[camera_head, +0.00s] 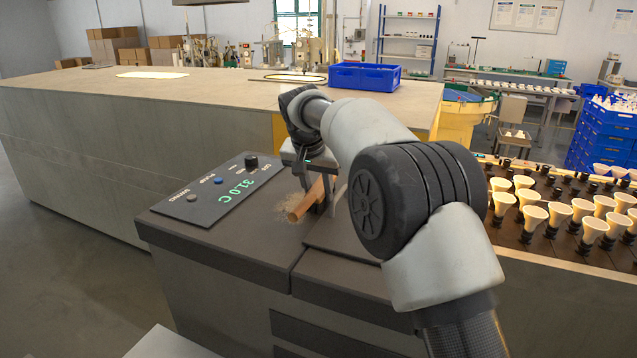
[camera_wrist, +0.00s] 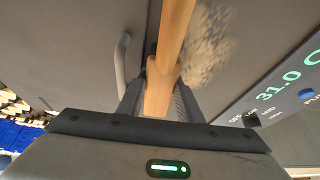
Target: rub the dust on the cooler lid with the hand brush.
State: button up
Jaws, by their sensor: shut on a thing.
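My gripper (camera_head: 314,182) is shut on the wooden handle of the hand brush (camera_head: 306,202), low over the cooler lid (camera_head: 240,240). In the wrist view the brush handle (camera_wrist: 172,45) runs up from between the fingers. Its bristles are not clear in either view. A tan patch of dust (camera_head: 290,207) lies on the dark lid around and left of the brush's near end. In the wrist view the dust (camera_wrist: 208,42) is just right of the handle. I cannot tell whether the brush touches the lid.
A control panel (camera_head: 218,187) reading 31.0 C, with knobs, sits left of the dust. A lid handle (camera_wrist: 121,62) stands left of the brush in the wrist view. A long counter (camera_head: 150,88) with a blue crate (camera_head: 366,76) is behind.

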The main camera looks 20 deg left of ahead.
jog(key=shift+s+d+f+g, duration=0.3)
jog(key=shift+s+d+f, duration=0.1)
jog(key=shift+d+f, duration=0.2)
jog(key=p, duration=0.1)
jog(key=a+p, duration=0.2)
jog(key=shift+s+r, duration=0.35)
jog(key=shift+r, duration=0.05)
jog(key=shift+w+a+f+p, duration=0.1)
jog(key=shift+a+p, duration=1)
jog(key=shift+p, duration=0.1)
jog(key=shift+a+r+p, duration=0.25)
jog(key=shift+a+p, duration=0.15)
jog(key=shift+p, duration=0.4)
jog(key=a+p, duration=0.1)
jog(key=p, duration=0.1)
jog(key=a+p, duration=0.1)
jog(key=shift+w+a+p, duration=0.15)
jog(key=shift+w+p, duration=0.1)
jog(key=shift+p, duration=0.1)
jog(key=shift+w+a+f, duration=0.1)
jog(key=shift+a, duration=0.2)
